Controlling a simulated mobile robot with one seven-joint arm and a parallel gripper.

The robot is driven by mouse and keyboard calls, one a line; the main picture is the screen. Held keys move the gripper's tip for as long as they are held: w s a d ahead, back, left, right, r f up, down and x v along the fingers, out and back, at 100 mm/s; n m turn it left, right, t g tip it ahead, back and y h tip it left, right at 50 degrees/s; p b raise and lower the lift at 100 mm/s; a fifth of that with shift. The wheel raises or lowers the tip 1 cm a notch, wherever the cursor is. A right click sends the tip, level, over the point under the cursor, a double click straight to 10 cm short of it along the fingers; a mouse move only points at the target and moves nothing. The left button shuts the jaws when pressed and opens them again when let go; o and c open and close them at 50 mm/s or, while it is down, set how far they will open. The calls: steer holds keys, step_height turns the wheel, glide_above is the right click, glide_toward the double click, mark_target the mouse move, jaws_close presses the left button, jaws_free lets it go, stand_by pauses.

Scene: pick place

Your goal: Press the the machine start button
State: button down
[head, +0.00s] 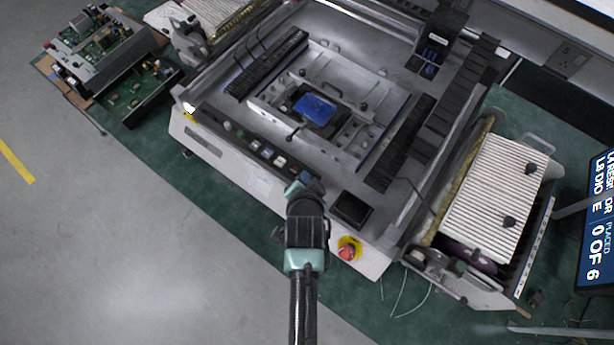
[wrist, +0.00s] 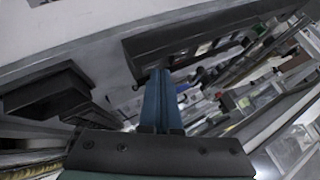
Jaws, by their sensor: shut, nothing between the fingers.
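A machine (head: 225,165) with a pale front stands on a green bench. Its front edge carries a row of small buttons (head: 267,152), some pale and some dark. I cannot tell which one is the start button. A red mushroom button (head: 347,252) on a yellow ring sits further right on the front. My gripper (head: 304,183) is over the front edge, at the right end of the button row. In the wrist view its teal fingers (wrist: 158,73) are together and empty, with the tips near a dark button panel (wrist: 195,48). Contact cannot be told.
A blue block (head: 315,107) lies in the machine's middle fixture. A black square pad (head: 351,208) is right of my gripper. Circuit boards (head: 115,70) lie at the upper left. A ribbed white unit (head: 490,190) and a display screen (head: 597,225) stand at the right. Floor is clear at lower left.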

steer(key=shift+r, duration=0.1)
steer(key=shift+r+p, duration=0.7)
steer(key=shift+p, duration=0.15)
